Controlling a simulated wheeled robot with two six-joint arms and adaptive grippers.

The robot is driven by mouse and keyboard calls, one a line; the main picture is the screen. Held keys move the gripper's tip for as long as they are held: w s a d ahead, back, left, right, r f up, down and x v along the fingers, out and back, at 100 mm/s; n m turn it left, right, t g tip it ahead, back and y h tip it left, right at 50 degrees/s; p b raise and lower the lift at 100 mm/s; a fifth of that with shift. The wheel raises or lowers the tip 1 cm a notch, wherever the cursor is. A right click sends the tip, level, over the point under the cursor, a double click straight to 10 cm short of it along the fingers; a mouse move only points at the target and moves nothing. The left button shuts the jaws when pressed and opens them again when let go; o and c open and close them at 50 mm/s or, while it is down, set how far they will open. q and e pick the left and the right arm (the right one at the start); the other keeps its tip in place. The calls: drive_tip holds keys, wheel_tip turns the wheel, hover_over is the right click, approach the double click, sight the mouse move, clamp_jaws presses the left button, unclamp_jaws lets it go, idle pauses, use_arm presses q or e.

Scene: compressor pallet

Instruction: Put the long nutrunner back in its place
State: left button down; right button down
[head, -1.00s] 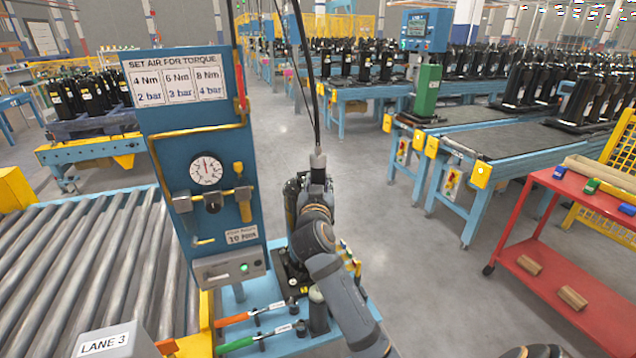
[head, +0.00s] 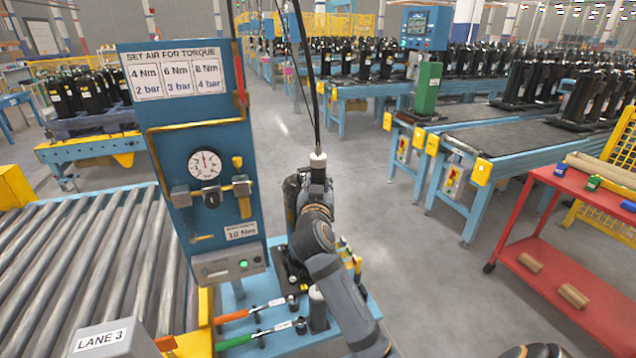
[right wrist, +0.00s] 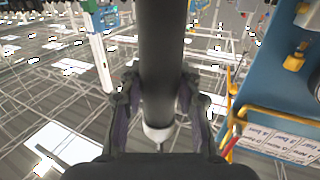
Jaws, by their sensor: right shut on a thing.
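The long nutrunner (right wrist: 160,55) is a dark cylinder with a pale end, held across the fingers of my right gripper (right wrist: 158,100). The two fingers close on it from both sides in the right wrist view. In the head view its pale upper end (head: 318,160) shows with dark hoses rising from it, and it looks about upright. My right gripper and wrist hide most of its body and its lower end there. A black compressor (head: 291,203) stands partly hidden behind my arm. I cannot tell the nutrunner's place from these views. My left gripper is not in view.
A blue air panel (head: 205,130) with a gauge stands close left of my arm. Orange (head: 232,316) and green (head: 240,341) handled wrenches lie on the blue stand below. A roller conveyor (head: 90,250) is at left, a red cart (head: 560,280) at right.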

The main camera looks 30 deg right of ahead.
drive_tip(key=c, duration=0.8)
unclamp_jaws()
drive_tip(key=shift+s+a+r, duration=0.1)
drive_tip(key=shift+c, duration=0.2)
drive_tip(key=shift+f, duration=0.35)
drive_tip(key=v, duration=0.7)
drive_tip(key=shift+s+r, duration=0.15)
drive_tip(key=shift+r, duration=0.05)
drive_tip(key=shift+a, duration=0.1)
